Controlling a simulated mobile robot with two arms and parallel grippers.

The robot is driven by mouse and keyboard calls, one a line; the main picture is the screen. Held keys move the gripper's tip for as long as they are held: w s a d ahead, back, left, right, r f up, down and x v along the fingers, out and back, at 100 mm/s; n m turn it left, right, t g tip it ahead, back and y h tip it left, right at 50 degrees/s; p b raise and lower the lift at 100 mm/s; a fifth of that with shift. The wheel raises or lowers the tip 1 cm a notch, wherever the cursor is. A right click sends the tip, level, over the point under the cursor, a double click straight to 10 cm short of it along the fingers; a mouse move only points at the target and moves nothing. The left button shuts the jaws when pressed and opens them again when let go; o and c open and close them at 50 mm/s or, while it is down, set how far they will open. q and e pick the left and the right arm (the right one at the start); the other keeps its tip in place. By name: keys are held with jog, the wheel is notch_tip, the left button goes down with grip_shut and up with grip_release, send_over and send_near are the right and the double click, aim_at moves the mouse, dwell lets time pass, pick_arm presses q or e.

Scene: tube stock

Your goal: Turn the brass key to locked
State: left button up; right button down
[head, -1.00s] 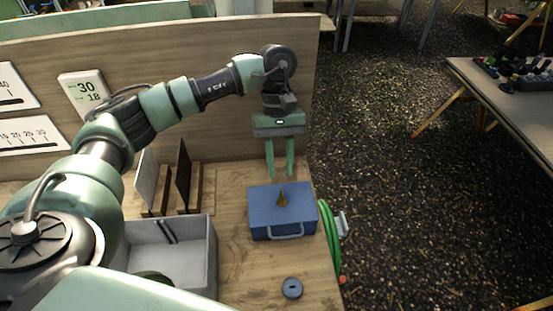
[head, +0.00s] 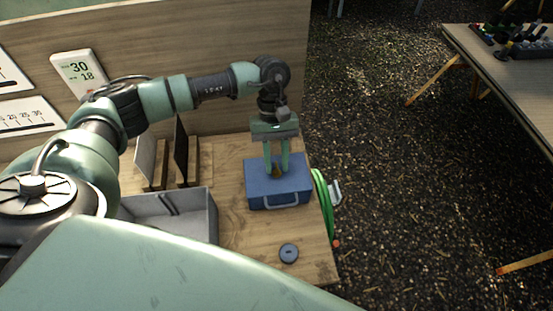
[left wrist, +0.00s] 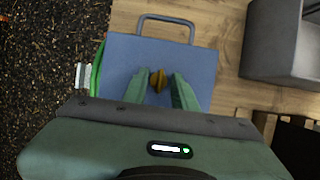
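A blue box (head: 301,185) with a grey handle at its front stands on the wooden bench. The brass key (left wrist: 158,80) sticks up from the top of the box; it also shows small between my fingers in the head view (head: 277,171). My left gripper (head: 277,173) points down over the box. Its two green fingers are apart, one on each side of the key, and in the left wrist view (left wrist: 160,80) a gap shows beside the key. Whether a finger touches it I cannot tell. My right gripper is not in view.
A grey open bin (head: 208,222) stands left of the box, with dark upright panels (head: 181,150) behind it. A round dark disc (head: 289,253) lies in front. A green hose (head: 322,200) hangs at the bench's right edge.

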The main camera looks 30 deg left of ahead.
pick_arm(q)
grip_shut()
jog(key=shift+f+n+b, duration=0.15)
jog(key=shift+n+b, duration=0.35)
jog(key=shift+b, duration=0.25)
jog(key=n+t+b, duration=0.1)
jog(key=n+b, duration=0.3)
jog(key=b, duration=0.1)
jog(key=n+t+h+b, duration=0.1)
jog(key=n+t+b, duration=0.1)
jog(key=n+b, duration=0.3)
jog(key=n+t+b, duration=0.2)
jog(key=n+b, duration=0.2)
jog(key=b, duration=0.1)
jog(key=shift+s+a+n+h+b, duration=0.15)
jog(key=shift+s+n+h+b, duration=0.15)
jog(key=shift+n+t+b, duration=0.7)
jog(key=shift+n+b, duration=0.55)
jog(key=shift+n, duration=0.45)
jog(key=shift+r, duration=0.2)
grip_release()
jog(key=shift+s, duration=0.1)
